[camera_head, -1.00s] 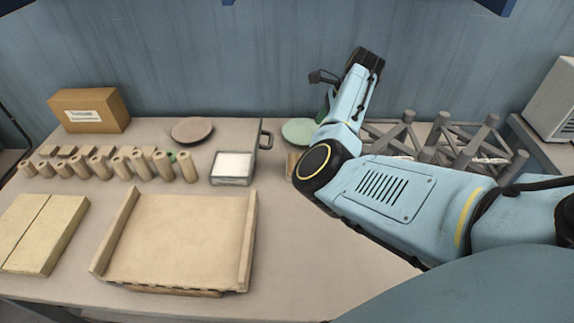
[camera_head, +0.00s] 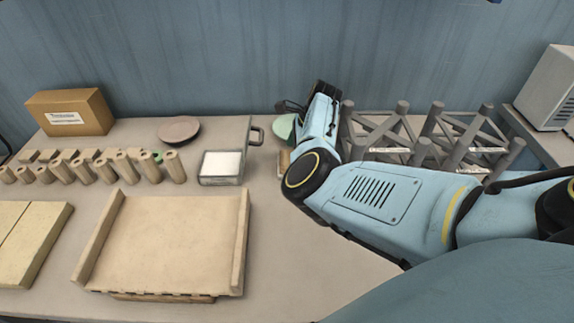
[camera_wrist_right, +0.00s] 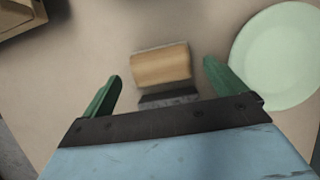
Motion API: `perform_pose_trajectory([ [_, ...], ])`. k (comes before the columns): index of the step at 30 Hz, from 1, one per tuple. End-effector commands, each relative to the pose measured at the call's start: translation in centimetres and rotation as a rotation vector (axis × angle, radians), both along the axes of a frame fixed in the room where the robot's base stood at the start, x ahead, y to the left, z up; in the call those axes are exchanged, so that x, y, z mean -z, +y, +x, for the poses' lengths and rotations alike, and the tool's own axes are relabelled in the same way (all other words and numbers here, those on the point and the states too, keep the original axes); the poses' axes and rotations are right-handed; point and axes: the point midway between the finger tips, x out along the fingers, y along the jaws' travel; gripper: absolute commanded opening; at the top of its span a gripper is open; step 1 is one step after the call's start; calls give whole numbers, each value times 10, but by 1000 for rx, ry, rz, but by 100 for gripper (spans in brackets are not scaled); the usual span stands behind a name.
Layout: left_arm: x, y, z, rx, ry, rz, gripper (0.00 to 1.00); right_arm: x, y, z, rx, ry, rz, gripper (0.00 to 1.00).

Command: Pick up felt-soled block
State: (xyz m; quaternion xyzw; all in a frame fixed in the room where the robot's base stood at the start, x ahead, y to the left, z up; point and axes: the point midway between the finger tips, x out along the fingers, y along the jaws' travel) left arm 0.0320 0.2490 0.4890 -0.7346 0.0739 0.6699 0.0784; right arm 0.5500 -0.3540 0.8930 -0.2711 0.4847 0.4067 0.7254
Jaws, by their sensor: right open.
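The block (camera_wrist_right: 160,66) shows in the right wrist view as a light wooden piece with a thin grey edge along its far side. In the head view only a sliver of the wooden block (camera_head: 283,161) shows beside my right arm, which hides the rest. My right gripper (camera_wrist_right: 162,72) has its two green fingers apart, one toward each side of the block. Nothing is between the pads in its grip, and I see a gap on both sides. In the head view my right gripper (camera_head: 294,118) points down behind my wrist, its fingertips hidden. My left gripper is out of view.
A pale green plate (camera_wrist_right: 284,57) lies close to the right finger. A grey rack (camera_head: 425,140) stands right of my arm. A white-topped metal box (camera_head: 221,167) and a wooden tray (camera_head: 165,240) lie left. The table front between tray and arm is clear.

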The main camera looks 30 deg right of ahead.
Motion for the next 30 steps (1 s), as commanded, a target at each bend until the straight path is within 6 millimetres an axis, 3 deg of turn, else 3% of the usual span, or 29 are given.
perform_pose_trajectory([
  [5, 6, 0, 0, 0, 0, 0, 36, 20, 7, 5, 1, 1, 1, 96],
  [13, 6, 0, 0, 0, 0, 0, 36, 22, 8, 5, 1, 0, 0, 96],
  [24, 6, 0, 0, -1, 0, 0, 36, 22, 8, 5, 1, 0, 0, 49],
  [30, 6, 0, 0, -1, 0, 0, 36, 22, 8, 5, 2, -1, -1, 47],
])
